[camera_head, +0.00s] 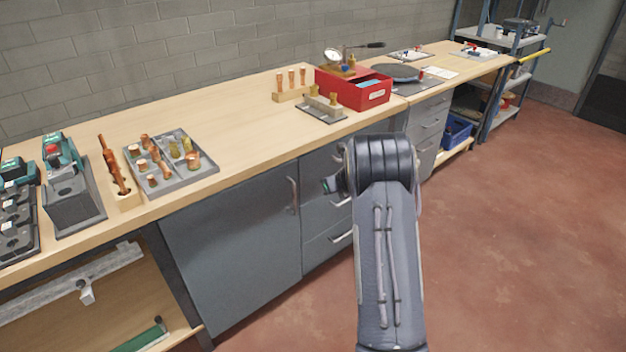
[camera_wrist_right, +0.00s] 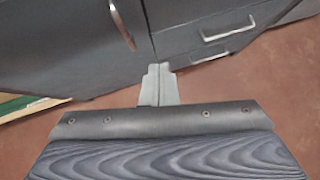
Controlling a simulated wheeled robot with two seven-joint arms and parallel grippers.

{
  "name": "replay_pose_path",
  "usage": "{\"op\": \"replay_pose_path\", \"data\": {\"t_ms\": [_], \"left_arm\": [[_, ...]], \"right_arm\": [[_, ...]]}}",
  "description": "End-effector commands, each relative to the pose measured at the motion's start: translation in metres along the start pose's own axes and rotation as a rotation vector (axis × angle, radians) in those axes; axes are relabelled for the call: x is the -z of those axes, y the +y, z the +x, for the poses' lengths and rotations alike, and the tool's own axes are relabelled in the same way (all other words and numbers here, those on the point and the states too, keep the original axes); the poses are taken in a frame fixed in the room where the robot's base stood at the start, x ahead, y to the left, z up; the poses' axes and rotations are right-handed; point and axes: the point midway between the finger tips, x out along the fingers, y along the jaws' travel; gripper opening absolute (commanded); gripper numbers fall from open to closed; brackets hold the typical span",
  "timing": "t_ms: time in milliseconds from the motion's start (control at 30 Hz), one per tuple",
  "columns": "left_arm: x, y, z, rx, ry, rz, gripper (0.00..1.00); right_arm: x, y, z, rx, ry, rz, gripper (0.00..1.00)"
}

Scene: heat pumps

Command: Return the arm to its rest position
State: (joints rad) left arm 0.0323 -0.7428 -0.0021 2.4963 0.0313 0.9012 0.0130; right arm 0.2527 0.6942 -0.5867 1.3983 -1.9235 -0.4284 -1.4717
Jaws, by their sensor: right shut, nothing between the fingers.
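My right arm (camera_head: 385,240) reaches up from the bottom of the head view, in front of the grey cabinets and clear of the bench top. Its gripper is hidden behind the arm in that view. In the right wrist view my right gripper (camera_wrist_right: 160,72) is shut, with its fingers together and nothing between them. It points toward the cabinet fronts and the red floor. My left gripper is not in view.
Grey cabinets (camera_head: 240,245) with handles stand below. The red floor (camera_head: 530,220) is open at the right.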

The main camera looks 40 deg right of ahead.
Motion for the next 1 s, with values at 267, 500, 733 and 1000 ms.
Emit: {"op": "replay_pose_path", "data": {"t_ms": [267,500,733,1000], "left_arm": [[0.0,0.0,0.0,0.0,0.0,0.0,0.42],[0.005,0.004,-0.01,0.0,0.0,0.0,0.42],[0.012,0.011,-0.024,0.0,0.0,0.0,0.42],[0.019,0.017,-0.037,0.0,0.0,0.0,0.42]], "right_arm": [[-0.001,0.0,-0.004,0.0,-0.004,0.009,0.0],[-0.057,-0.001,-0.084,0.052,-0.207,0.584,0.0],[-0.047,0.033,-0.22,0.032,-0.293,1.711,0.0],[0.064,0.153,-0.339,0.14,0.127,2.722,0.0]]}}
